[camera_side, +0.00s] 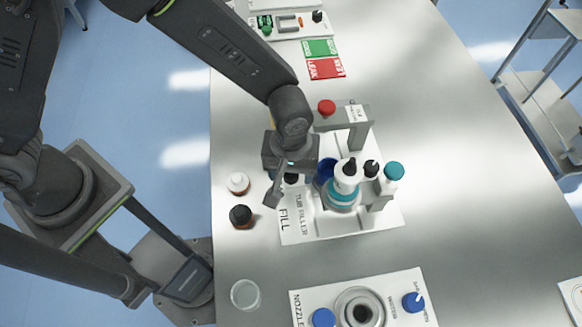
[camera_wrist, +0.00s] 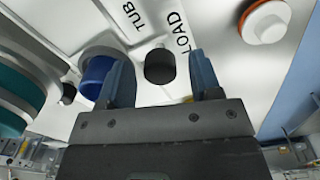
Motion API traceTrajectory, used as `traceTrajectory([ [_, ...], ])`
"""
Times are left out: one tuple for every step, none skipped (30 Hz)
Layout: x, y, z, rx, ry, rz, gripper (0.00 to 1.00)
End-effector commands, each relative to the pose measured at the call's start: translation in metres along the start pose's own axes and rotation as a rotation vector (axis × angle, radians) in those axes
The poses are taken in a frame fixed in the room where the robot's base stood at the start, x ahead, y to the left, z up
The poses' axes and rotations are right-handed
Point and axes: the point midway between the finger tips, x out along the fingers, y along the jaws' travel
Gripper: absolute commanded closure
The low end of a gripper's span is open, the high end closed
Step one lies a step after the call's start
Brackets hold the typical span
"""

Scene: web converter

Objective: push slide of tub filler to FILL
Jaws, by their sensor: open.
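The tub filler (camera_side: 308,227) is a white plate with a grey post, a red button (camera_side: 326,107) and FILL lettering at its near left end. Its slide appears to carry a black knob (camera_wrist: 160,66), beside the word LOAD in the wrist view. The knob shows partly under my gripper in the side view (camera_side: 291,179). My gripper (camera_wrist: 163,72) is open, one finger on either side of the knob; contact is unclear. In the side view my gripper (camera_side: 283,188) is low over the plate's left edge. A blue tub (camera_wrist: 98,72) is close to the left finger.
A teal-banded white bottle (camera_side: 343,186) and a teal-capped bottle (camera_side: 392,178) stand on the filler. A white-and-orange cap (camera_side: 238,183), a black-topped bottle (camera_side: 241,216) and a clear cup (camera_side: 245,294) stand to the left. The nozzle station (camera_side: 390,288) is nearer.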

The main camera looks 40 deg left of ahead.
Motion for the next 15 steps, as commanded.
traceTrajectory([
  [-0.0001,0.0,0.0,0.0,0.0,0.0,0.42],
  [-0.0001,0.0,0.0,0.0,0.0,0.0,0.42],
  [-0.0001,0.0,0.0,0.0,0.0,0.0,0.43],
  [-0.0002,-0.0001,0.0,0.0,0.0,0.0,0.45],
  [-0.0002,0.0,0.0,0.0,0.0,0.0,0.48],
  [-0.0002,-0.0001,0.0,0.0,0.0,0.0,0.52],
  [-0.0003,0.0,0.0,0.0,0.0,0.0,0.55],
  [-0.0003,0.0,0.0,0.0,0.0,0.0,0.58],
  [-0.0003,0.0,0.0,0.0,0.0,0.0,0.62],
  [-0.0004,0.0,0.0,0.0,0.0,0.0,0.65],
  [-0.0004,0.0,0.0,0.0,0.0,0.0,0.67],
  [-0.0004,0.0,0.0,0.0,0.0,0.0,0.71],
  [-0.0004,0.0,0.0,0.0,0.0,0.0,0.74],
  [-0.0004,0.0,0.0,0.0,0.0,0.0,0.77],
  [-0.0004,0.0,0.0,0.0,0.0,0.0,0.81],
])
